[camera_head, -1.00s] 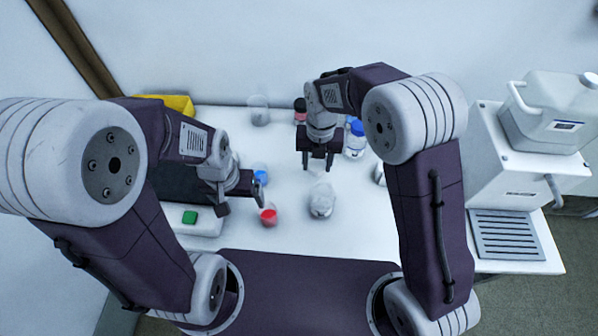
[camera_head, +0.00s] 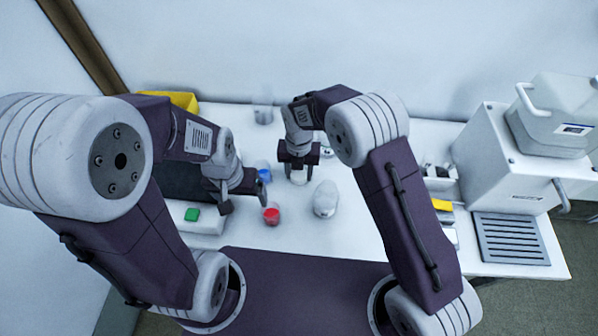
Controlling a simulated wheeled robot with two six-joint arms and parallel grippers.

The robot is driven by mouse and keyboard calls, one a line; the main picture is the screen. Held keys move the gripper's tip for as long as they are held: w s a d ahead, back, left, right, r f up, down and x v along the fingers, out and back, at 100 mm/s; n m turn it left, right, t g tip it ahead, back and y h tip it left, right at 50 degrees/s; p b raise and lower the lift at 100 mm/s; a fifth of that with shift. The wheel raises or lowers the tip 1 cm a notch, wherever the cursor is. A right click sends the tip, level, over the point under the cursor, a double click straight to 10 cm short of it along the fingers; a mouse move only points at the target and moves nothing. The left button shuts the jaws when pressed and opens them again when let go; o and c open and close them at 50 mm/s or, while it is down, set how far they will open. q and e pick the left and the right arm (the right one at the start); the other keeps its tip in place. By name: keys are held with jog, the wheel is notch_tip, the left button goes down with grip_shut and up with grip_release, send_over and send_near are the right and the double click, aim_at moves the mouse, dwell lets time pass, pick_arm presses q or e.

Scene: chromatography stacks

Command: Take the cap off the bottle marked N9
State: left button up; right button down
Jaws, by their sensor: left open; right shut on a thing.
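My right gripper (camera_head: 298,172) is shut on a small pale object (camera_head: 298,179) at the middle of the table; the fingers hide part of it, and I cannot tell whether it is a bottle or a cap. My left gripper (camera_head: 244,198) is open and empty, left of a small blue-topped container (camera_head: 264,176) and a red-topped container (camera_head: 271,215). A larger pale, rounded vessel (camera_head: 326,199) stands right of them, apart from both grippers. No N9 mark is legible, so I cannot tell which bottle bears it.
A clear beaker (camera_head: 263,115) stands at the back. A yellow bin (camera_head: 170,100) and a device with a green button (camera_head: 193,214) are on the left. A white machine (camera_head: 510,165) with a grey grated tray (camera_head: 511,238) is on the right. The front middle of the table (camera_head: 300,238) is clear.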

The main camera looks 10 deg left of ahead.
aim_at(299, 174)
jog(key=c, duration=0.7)
grip_release()
jog(key=shift+f, duration=0.15)
notch_tip(299, 174, up, 12)
jog(key=p, duration=0.1)
jog(key=shift+r, duration=0.2)
